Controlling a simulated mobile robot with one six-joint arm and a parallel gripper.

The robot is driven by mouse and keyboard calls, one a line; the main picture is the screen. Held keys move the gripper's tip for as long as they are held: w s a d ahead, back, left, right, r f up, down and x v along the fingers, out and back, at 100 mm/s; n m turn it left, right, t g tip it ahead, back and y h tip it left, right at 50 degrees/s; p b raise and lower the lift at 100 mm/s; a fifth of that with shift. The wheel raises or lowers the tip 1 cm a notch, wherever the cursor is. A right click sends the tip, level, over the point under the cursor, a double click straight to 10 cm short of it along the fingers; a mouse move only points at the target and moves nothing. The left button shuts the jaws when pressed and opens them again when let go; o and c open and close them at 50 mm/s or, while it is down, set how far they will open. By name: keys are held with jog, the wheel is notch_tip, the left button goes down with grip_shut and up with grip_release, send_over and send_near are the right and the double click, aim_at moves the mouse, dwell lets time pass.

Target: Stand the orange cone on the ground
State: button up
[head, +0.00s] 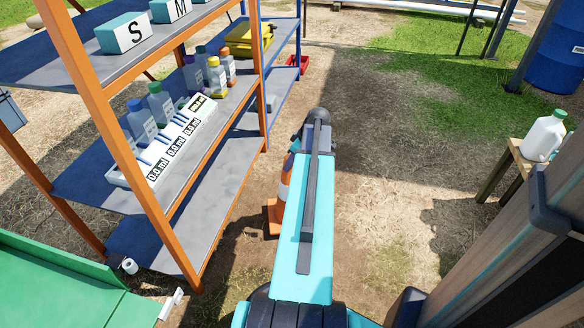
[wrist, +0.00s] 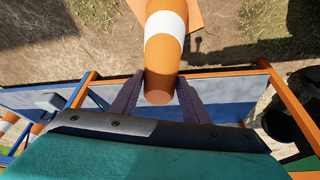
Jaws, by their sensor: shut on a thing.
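The orange cone (head: 274,217) with a white band shows partly behind my arm in the head view, beside the shelf rack. In the wrist view the cone (wrist: 165,48) has its narrow orange tip towards me and its square base away, at the top of the picture. My gripper (wrist: 158,92) is shut on the cone near its tip, one finger on each side. In the head view my arm hides the gripper's fingers. I cannot tell whether the base touches the ground.
The orange-framed shelf rack (head: 225,152) with bottles and boxes stands close on the left. Bare ground (head: 375,175) lies open to the right. A white jug (head: 543,138) stands on a wooden stand at right. More orange-and-white striped objects (wrist: 35,129) show at the wrist view's left.

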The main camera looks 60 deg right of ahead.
dwell(0.3)
jog(key=f, duration=0.1)
jog(key=f+b, duration=0.2)
jog(key=shift+w+d+f, duration=0.25)
jog(key=shift+d, duration=0.15)
jog(key=o, duration=1.1)
jog(key=p+v, duration=0.4)
jog(key=v, duration=0.8)
